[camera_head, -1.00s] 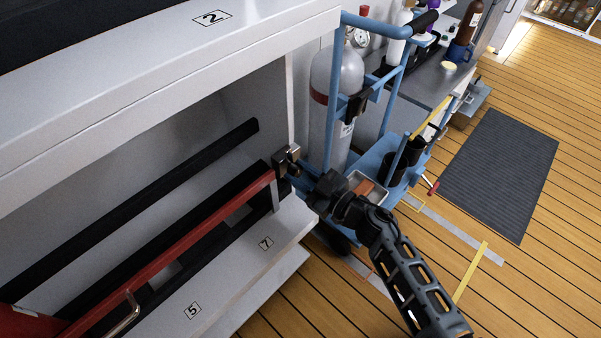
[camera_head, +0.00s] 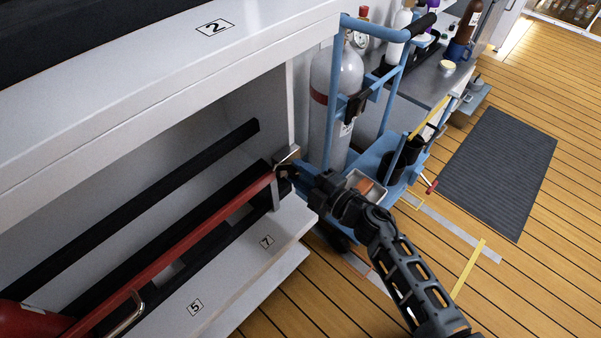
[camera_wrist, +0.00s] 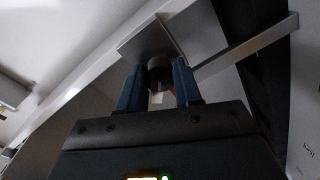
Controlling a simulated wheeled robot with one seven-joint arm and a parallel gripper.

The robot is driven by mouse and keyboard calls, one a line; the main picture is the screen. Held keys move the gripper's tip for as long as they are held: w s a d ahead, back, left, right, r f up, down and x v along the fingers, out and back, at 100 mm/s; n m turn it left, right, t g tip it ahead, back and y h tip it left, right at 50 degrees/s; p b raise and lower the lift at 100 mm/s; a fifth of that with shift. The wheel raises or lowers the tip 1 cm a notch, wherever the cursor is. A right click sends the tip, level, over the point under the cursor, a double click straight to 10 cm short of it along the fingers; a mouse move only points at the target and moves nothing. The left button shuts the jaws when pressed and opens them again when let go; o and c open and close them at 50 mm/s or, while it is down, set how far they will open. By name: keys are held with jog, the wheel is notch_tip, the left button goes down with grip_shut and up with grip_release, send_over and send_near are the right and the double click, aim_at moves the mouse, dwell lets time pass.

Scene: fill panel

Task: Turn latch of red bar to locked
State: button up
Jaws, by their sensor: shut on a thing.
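The red bar (camera_head: 190,243) runs diagonally across the front of the open shelf bay. Its right end meets a metal latch (camera_head: 289,158) at the bay's right post. My gripper (camera_head: 291,172) is at this latch, with my arm reaching in from the lower right. In the wrist view my gripper's two blue fingers (camera_wrist: 158,88) are closed on a dark round knob (camera_wrist: 159,72) of the latch, in front of a grey metal plate (camera_wrist: 172,40). The latch's exact angle is partly hidden by my gripper.
A blue cart (camera_head: 375,165) with a grey gas cylinder (camera_head: 330,110) stands close behind my gripper. A white shelf top (camera_head: 270,35) overhangs the bay. A red cylinder (camera_head: 25,318) lies at the lower left. Wooden floor (camera_head: 540,270) is free at the right.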

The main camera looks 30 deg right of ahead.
jog(key=n+b, duration=0.1)
jog(key=n, duration=0.3)
jog(key=shift+f, duration=0.1)
jog(key=shift+n+b, duration=0.35)
jog(key=shift+n, duration=1.45)
jog(key=o, duration=1)
jog(key=shift+o, duration=0.2)
jog(key=v, duration=0.7)
jog(key=shift+s, duration=0.45)
jog(key=shift+p, duration=0.3)
